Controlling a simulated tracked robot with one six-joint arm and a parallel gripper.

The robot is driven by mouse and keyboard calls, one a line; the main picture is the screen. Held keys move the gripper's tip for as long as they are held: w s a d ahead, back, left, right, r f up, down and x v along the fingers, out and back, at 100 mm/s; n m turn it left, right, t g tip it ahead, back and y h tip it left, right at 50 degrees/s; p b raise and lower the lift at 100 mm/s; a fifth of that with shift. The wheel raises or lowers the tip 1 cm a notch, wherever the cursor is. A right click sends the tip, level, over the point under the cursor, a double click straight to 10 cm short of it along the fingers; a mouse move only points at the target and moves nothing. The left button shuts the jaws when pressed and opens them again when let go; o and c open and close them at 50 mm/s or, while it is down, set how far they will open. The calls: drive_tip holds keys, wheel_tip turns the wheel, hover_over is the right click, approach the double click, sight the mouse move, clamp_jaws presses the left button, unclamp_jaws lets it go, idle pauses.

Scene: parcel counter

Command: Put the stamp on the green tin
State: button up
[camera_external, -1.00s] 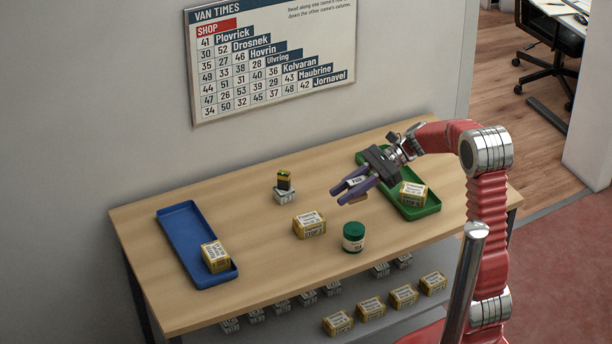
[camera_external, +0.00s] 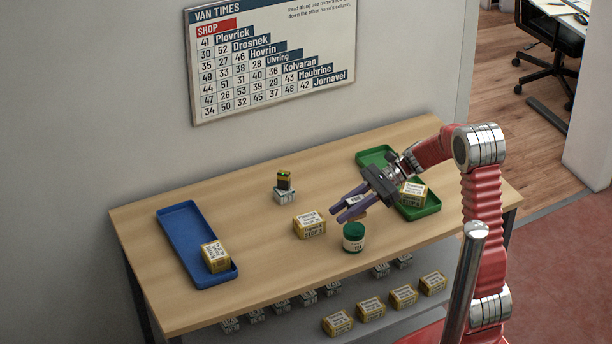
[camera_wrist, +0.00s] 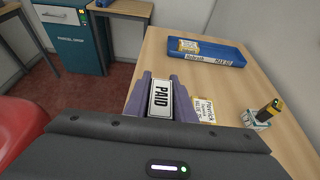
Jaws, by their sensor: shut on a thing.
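The stamp (camera_wrist: 160,98), with a white face reading PAID, is held between the purple fingers of my gripper (camera_external: 338,213). Its label also shows small in the external view (camera_external: 355,198). The green tin (camera_external: 353,237) stands upright on the table, with a green lid and a pale label. In the external picture my gripper and the stamp appear just above the tin's lid, and I see no clear contact. The tin does not show in the wrist view.
A yellow parcel (camera_external: 309,225) stands just left of the tin. The blue tray (camera_external: 179,222) holds a parcel (camera_external: 216,257) at the left. The green tray (camera_external: 421,209) holds another (camera_external: 412,194) beside my arm. A small black-and-yellow item (camera_external: 284,180) sits on a white box (camera_external: 284,196).

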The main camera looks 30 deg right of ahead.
drive_tip(key=shift+f, duration=1.85)
drive_tip(key=o, duration=1.1)
drive_tip(key=shift+c, duration=0.2)
drive_tip(key=shift+d, duration=0.1)
drive_tip(key=v, duration=1.2)
